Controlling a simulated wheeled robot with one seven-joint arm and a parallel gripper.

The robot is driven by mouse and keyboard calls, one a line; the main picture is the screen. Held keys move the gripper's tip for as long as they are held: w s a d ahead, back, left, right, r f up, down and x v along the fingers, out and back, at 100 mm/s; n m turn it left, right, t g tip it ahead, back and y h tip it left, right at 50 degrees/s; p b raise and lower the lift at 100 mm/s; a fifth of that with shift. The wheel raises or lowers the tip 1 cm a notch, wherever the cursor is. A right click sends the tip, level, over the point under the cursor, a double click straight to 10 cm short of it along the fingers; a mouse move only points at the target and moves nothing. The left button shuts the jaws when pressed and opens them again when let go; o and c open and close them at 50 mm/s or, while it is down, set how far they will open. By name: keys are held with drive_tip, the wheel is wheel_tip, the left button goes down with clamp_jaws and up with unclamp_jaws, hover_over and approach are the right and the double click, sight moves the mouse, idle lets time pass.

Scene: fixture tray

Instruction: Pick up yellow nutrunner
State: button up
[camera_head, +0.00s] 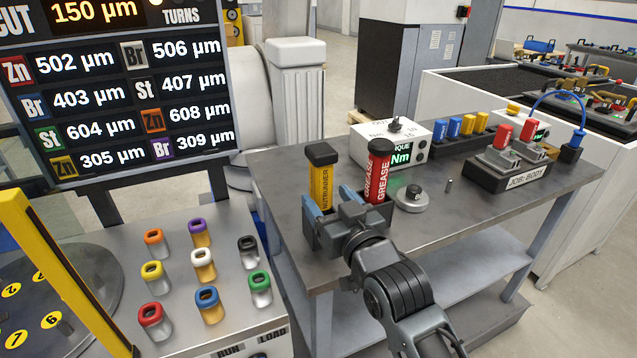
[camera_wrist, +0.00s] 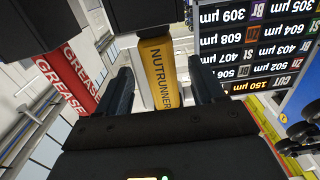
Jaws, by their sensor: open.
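The yellow nutrunner (camera_head: 321,184) stands upright near the left end of the grey workbench, with a black cap on top. My gripper (camera_head: 332,203) is open in front of it, with its blue-grey fingers pointing toward it. In the wrist view the nutrunner (camera_wrist: 159,72) lies between and beyond the two dark fingers of my gripper (camera_wrist: 161,88), its lettering facing me. I cannot tell whether a finger touches it. The nutrunner's lower end is partly hidden behind my gripper in the head view.
A red grease tube (camera_head: 378,175) stands close to the right of the nutrunner, and also shows in the wrist view (camera_wrist: 70,80). A round grey knob device (camera_head: 412,199) and a white torque box (camera_head: 391,143) are further right. Colored-ring sockets (camera_head: 203,264) stand on the left panel.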

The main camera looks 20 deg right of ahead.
sight(325, 195)
drive_tip(key=shift+w+p, duration=0.35)
drive_tip(key=shift+w, duration=1.6)
drive_tip(key=shift+c, duration=0.3)
drive_tip(key=c, duration=1)
drive_tip(key=shift+r, duration=0.15)
drive_tip(key=shift+c, duration=0.5)
